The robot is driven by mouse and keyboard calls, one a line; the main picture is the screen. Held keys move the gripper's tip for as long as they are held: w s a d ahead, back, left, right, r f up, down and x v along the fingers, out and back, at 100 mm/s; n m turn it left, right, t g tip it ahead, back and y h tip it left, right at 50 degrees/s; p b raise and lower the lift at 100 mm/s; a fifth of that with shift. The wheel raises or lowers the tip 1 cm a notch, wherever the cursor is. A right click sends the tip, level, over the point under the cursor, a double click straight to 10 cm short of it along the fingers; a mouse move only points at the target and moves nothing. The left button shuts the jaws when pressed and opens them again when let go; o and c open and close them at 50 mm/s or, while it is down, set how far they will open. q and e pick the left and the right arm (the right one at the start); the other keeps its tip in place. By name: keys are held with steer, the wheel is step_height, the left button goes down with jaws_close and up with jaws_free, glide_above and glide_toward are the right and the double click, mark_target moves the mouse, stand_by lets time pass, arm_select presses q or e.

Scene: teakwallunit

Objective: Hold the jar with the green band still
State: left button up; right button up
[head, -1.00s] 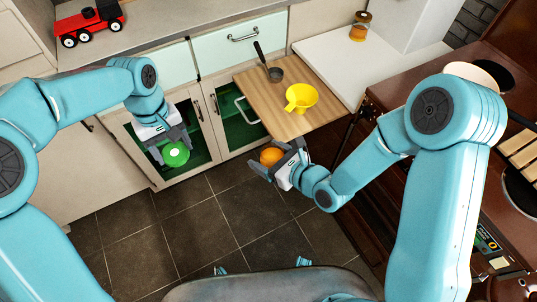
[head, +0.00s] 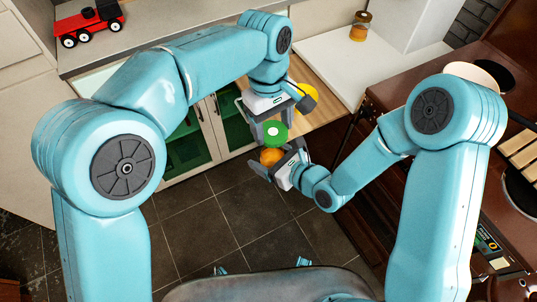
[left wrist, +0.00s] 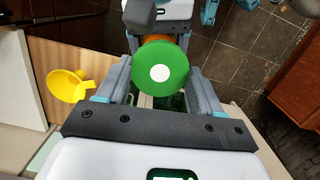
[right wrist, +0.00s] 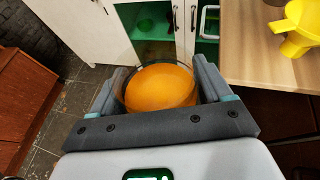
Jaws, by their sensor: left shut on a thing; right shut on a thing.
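A glass jar with orange contents (head: 271,157) is held in my right gripper (head: 277,162), which is shut on it. In the right wrist view the jar's round top (right wrist: 160,88) sits between the fingers; I cannot make out a green band. My left gripper (head: 272,130) is shut on a round green lid with a white centre (head: 268,134). In the left wrist view the lid (left wrist: 160,68) covers most of the jar, with a bit of orange (left wrist: 183,38) showing behind. The lid is close to the jar; I cannot tell whether they touch.
A wooden board (head: 315,107) carries a yellow funnel (head: 307,98), partly hidden by my left arm. Glass-door cabinets (head: 190,140) stand behind. Another jar (head: 360,26) is on the white counter. A red toy truck (head: 90,22) is at the back left. Open tiled floor lies below.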

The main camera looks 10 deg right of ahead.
arm_select(q)
steer(key=shift+f, duration=2.05)
steer(key=shift+f, duration=0.85)
steer(key=shift+f, duration=0.45)
steer(key=shift+f, duration=0.25)
arm_select(e)
steer(key=shift+r, duration=0.1)
